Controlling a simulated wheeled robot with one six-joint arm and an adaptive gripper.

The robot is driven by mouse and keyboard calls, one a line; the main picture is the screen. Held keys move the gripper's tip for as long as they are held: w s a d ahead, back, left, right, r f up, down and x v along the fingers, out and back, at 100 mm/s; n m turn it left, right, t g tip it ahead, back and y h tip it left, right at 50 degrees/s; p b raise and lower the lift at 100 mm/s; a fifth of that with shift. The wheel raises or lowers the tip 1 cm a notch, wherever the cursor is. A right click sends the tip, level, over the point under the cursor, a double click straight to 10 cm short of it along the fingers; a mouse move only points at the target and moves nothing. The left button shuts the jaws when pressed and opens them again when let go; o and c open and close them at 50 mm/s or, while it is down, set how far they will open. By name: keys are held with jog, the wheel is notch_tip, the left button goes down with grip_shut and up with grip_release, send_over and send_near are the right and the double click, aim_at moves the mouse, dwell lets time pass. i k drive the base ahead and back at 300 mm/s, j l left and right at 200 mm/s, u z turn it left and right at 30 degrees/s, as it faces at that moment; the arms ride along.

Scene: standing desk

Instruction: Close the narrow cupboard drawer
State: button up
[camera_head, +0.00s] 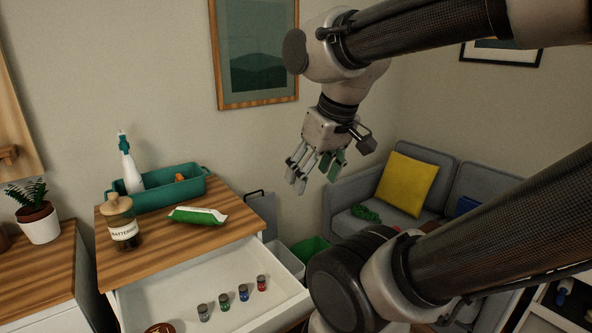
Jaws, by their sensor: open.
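A narrow cupboard (222,240) with a striped wooden top stands at the lower left. Its white drawer (178,293) is pulled out and open. Several small jars with coloured bands, one of them red (261,283), stand in a row inside it, and a round brown item (160,328) lies at the bottom edge of the view. My gripper (318,177) is open and empty, pointing down in the air, above and to the right of the drawer and apart from it. The drawer's front panel and handle are not clearly seen; my arm covers part of that area.
On the cupboard top are a teal caddy (157,196), a spray bottle (130,165), a batteries jar (121,222) and a green-white packet (197,215). Bins, one green (310,249), stand right of the cupboard. A grey sofa (436,180) with a yellow cushion (407,184) is behind right.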

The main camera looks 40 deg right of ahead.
aim_at(173, 295)
jog(key=k+j, duration=0.4)
jog(key=j, duration=0.15)
jog(key=k+j, duration=0.35)
jog(key=i+j+z, duration=0.05)
jog(key=j, duration=0.05)
